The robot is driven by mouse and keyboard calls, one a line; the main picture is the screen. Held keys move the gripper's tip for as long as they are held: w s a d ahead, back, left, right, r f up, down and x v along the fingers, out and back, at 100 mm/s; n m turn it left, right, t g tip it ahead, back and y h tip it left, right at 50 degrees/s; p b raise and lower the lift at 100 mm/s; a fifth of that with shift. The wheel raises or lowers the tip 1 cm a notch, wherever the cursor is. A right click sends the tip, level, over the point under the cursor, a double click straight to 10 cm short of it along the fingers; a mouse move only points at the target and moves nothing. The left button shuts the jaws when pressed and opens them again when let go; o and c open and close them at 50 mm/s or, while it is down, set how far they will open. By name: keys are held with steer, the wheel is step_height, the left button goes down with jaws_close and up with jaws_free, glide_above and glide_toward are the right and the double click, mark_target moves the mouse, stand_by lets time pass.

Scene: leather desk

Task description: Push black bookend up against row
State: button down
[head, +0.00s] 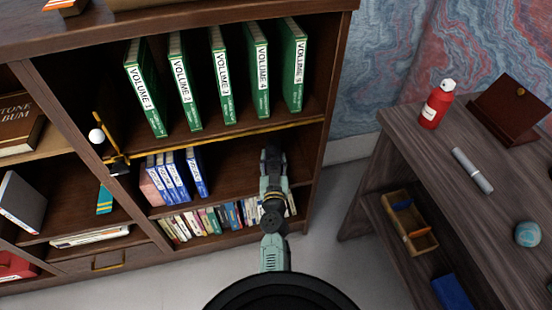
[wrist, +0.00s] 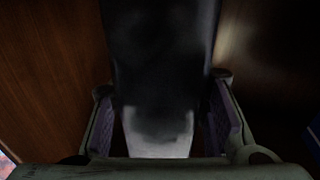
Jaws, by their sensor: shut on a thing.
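In the wrist view, the black bookend (wrist: 160,45) is a dark upright slab with a paler lower part. My gripper (wrist: 162,95) has one finger on each side of it and is shut on it. In the head view, my gripper (head: 271,160) reaches into the middle shelf, towards its right side. The bookend is hard to tell from the dark gripper there. The row of blue and white books (head: 178,176) stands at the left of this shelf, with a pinkish book at its left end. A wide gap lies between the row and my gripper.
Green numbered volumes (head: 198,83) stand on the shelf above, over a gold-edged board. Smaller books (head: 205,221) fill the shelf below. The bookcase's right side panel (head: 320,120) is close to my gripper. A grey wooden desk (head: 440,170) stands at the right.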

steer(key=shift+s+a+p, duration=0.35)
steer(key=shift+a+p, duration=0.1)
steer(key=shift+a, duration=0.65)
steer(key=shift+s+a+p, duration=0.4)
steer(key=shift+a+p, duration=0.1)
steer(key=shift+a, duration=0.65)
steer(key=shift+s+a+p, duration=0.35)
steer(key=shift+a+p, duration=0.1)
steer(key=shift+a, duration=0.65)
steer(key=shift+a, duration=0.25)
steer(key=shift+s+a+p, duration=0.5)
steer(key=shift+a+p, duration=0.45)
steer(key=shift+a, duration=0.6)
steer(key=shift+s+a+p, duration=0.55)
steer(key=shift+a+p, duration=0.35)
steer(key=shift+a, duration=0.65)
steer(key=shift+s+a+p, duration=0.5)
steer(key=shift+a+p, duration=0.45)
steer(key=shift+a, duration=0.6)
steer(key=shift+a, duration=0.1)
steer(key=shift+s+a+p, duration=0.25)
steer(key=shift+a+p, duration=0.05)
steer(key=shift+a, duration=0.35)
steer(key=shift+s+a+p, duration=0.2)
steer(key=shift+a+p, duration=0.05)
steer(key=shift+a, duration=0.35)
steer(key=c, duration=0.8)
jaws_free()
steer(key=shift+c, duration=0.2)
